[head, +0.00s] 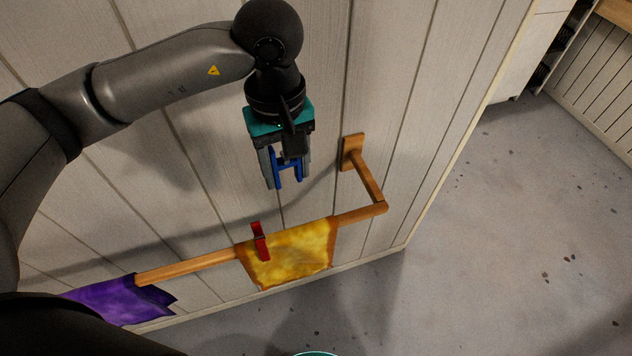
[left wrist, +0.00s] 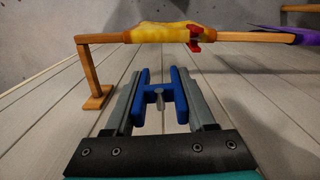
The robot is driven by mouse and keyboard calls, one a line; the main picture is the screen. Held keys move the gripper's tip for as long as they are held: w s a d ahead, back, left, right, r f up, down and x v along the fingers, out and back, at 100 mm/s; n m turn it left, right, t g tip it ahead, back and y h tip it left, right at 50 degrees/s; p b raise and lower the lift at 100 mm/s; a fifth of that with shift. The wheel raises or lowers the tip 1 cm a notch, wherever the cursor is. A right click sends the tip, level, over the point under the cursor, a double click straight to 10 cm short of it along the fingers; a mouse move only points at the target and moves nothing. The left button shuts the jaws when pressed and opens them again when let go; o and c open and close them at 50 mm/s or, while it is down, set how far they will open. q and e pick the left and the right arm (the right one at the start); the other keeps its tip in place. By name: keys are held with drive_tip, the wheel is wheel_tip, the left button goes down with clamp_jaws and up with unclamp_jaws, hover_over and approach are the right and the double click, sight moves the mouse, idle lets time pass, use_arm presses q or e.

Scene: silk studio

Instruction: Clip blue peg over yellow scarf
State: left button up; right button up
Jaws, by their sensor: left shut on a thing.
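My left gripper (head: 285,176) is shut on the blue peg (head: 289,168) and holds it above the wooden rail, apart from it. In the left wrist view the blue peg (left wrist: 160,92) sits between the two grey fingers, its open legs pointing toward the rail. The yellow scarf (head: 297,254) hangs over the rail near its bracket end. It also shows in the left wrist view (left wrist: 158,32). A red peg (head: 260,242) is clipped over the scarf's left part. My right gripper is not in view.
The wooden rail (head: 205,264) runs along the panelled wall and is held by a bracket (head: 353,151) at the right. A purple scarf (head: 118,301) hangs at the left of the rail. Open grey floor (head: 520,240) lies to the right.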

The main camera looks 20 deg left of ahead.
sight(312, 226)
use_arm(q)
drive_tip(key=n, duration=0.2)
drive_tip(key=d+n+p, duration=0.1)
drive_tip(key=n, duration=0.1)
drive_tip(key=shift+w+f, duration=0.1)
drive_tip(key=shift+f, duration=0.25)
drive_tip(key=n+p, duration=0.1)
drive_tip(key=n, duration=0.1)
drive_tip(key=d+f+n+p, duration=0.1)
drive_tip(key=n, duration=0.2)
drive_tip(key=shift+d+f+n, duration=0.15)
drive_tip(key=shift+n, duration=0.15)
drive_tip(key=n, duration=0.2)
drive_tip(key=d+f+n+p, duration=0.1)
drive_tip(key=n, duration=0.2)
drive_tip(key=f+n, duration=0.1)
drive_tip(key=n, duration=0.1)
drive_tip(key=shift+s+d+f+n+p, duration=0.15)
drive_tip(key=shift+s+d+n+p, duration=0.15)
drive_tip(key=shift+p, duration=0.1)
drive_tip(key=shift+f, duration=0.1)
drive_tip(key=shift+f+b, duration=3.1)
drive_tip(key=shift+f, duration=1.3)
drive_tip(key=shift+w+f+b, duration=0.1)
drive_tip(key=shift+f+b, duration=1.45)
drive_tip(key=shift+f, duration=0.05)
drive_tip(key=shift+f+b, duration=0.3)
drive_tip(key=shift+b, duration=0.05)
